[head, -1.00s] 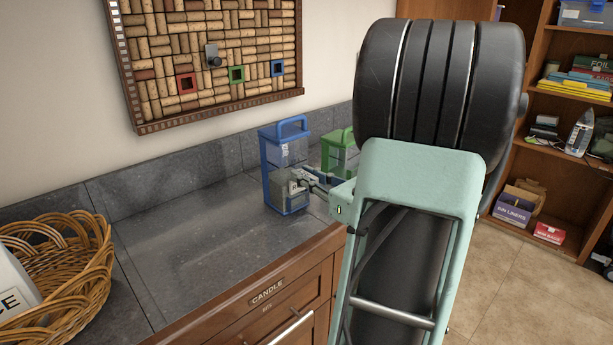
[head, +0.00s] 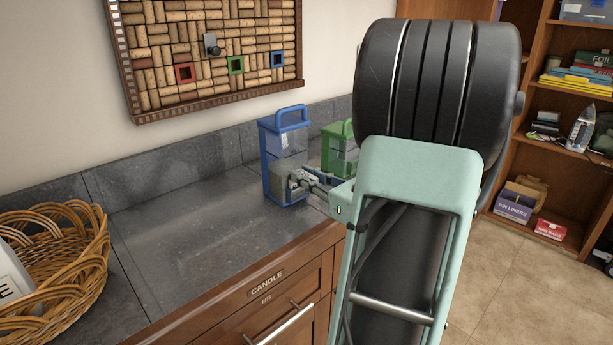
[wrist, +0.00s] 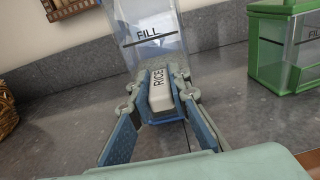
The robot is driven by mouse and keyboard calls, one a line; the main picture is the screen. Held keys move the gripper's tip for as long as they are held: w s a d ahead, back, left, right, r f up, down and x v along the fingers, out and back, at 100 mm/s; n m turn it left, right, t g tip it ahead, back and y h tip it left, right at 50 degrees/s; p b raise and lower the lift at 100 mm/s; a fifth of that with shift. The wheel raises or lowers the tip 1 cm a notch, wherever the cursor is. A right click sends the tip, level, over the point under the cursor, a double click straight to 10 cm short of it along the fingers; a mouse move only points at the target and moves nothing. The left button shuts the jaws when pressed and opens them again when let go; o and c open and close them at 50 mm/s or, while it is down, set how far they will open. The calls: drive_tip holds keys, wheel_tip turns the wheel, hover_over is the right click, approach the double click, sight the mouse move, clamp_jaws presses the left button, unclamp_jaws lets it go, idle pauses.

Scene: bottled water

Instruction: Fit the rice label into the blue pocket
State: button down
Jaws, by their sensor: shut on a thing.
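My gripper (wrist: 161,82) is shut on the rice label, a small white block marked RICE (wrist: 159,92), in the wrist view. The label sits upright between the two fingers, in front of the blue-framed clear container (wrist: 150,25) with its FILL line. The blue container (head: 266,160) stands on the counter in the head view, and my gripper (head: 295,181) is at its lower front right. I cannot make out the blue pocket behind the label and fingers, nor whether the label touches it.
A green-framed container (head: 340,150) stands just right of the blue one. A wicker basket (head: 85,262) is at the counter's left. The grey counter (head: 190,235) between is clear. A cork board (head: 210,45) with red, green and blue square frames hangs above.

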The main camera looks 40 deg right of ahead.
drive_tip(key=shift+f+b, duration=0.6)
drive_tip(key=shift+f, duration=0.2)
drive_tip(key=c, duration=1.7)
unclamp_jaws()
drive_tip(key=shift+c, duration=0.2)
drive_tip(key=s, duration=1.2)
drive_tip(key=shift+d+r, duration=0.35)
drive_tip(key=shift+r, duration=0.05)
